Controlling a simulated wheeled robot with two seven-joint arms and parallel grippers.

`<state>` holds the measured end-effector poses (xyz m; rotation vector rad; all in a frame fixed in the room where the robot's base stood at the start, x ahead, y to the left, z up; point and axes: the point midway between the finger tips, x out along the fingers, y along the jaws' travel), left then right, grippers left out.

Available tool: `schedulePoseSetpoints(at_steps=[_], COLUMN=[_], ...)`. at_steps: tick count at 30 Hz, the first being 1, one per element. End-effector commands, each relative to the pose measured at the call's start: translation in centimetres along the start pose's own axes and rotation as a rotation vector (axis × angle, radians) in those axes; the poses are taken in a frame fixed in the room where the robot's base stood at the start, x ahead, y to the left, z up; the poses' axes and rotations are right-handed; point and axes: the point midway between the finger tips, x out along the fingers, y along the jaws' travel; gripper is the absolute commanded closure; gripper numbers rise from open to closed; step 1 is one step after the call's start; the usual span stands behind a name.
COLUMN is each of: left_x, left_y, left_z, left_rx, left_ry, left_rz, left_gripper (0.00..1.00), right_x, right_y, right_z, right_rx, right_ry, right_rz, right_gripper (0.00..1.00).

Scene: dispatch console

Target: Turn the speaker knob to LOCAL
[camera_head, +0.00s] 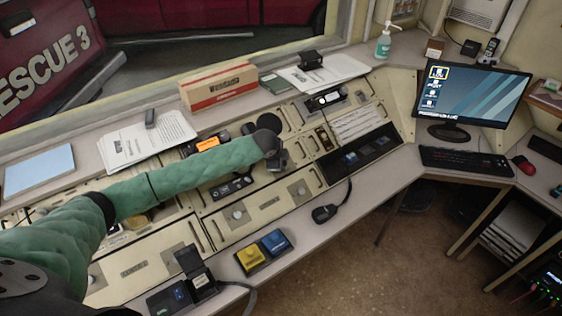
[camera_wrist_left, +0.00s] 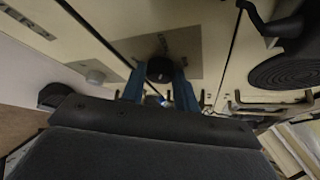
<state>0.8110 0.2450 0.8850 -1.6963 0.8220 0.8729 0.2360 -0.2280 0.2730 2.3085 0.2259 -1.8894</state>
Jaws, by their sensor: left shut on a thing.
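My left arm reaches across the console in the head view, with its gripper (camera_head: 278,160) low over the sloped panels. In the left wrist view the two blue fingers (camera_wrist_left: 160,82) are closed on either side of a dark round knob (camera_wrist_left: 160,68) on a metal plate (camera_wrist_left: 190,50). The fingers appear to touch its sides. The knob's pointer and the LOCAL marking cannot be read. In the head view the hand hides the knob. My right gripper is in neither view.
A round black speaker grille (camera_wrist_left: 290,75) and panel handles lie close beside the hand. An orange-lit display (camera_head: 208,144), a corded handset (camera_head: 325,213) and a cardboard box (camera_head: 218,86) are around the arm.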

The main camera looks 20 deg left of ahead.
Motion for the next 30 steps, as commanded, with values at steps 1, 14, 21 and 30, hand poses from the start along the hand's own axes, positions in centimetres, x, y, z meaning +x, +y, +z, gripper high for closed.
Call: schedulePoseSetpoints(at_steps=[1,14,21,30], left_x=[0.0,0.0,0.0,-0.2], left_y=[0.0,0.0,0.0,0.1], left_z=[0.1,0.1,0.0,0.0], left_rx=[-0.008,-0.026,-0.025,-0.025], left_ry=[-0.001,-0.001,-0.001,0.000], left_rz=[-0.006,-0.017,-0.017,-0.017], left_gripper=[0.92,0.92,0.49,0.49], right_x=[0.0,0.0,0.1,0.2], right_y=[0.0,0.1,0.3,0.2], right_z=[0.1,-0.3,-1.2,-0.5], right_rx=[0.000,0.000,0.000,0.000], right_ry=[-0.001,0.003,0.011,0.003], right_rz=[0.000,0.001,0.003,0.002], right_gripper=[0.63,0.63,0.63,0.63])
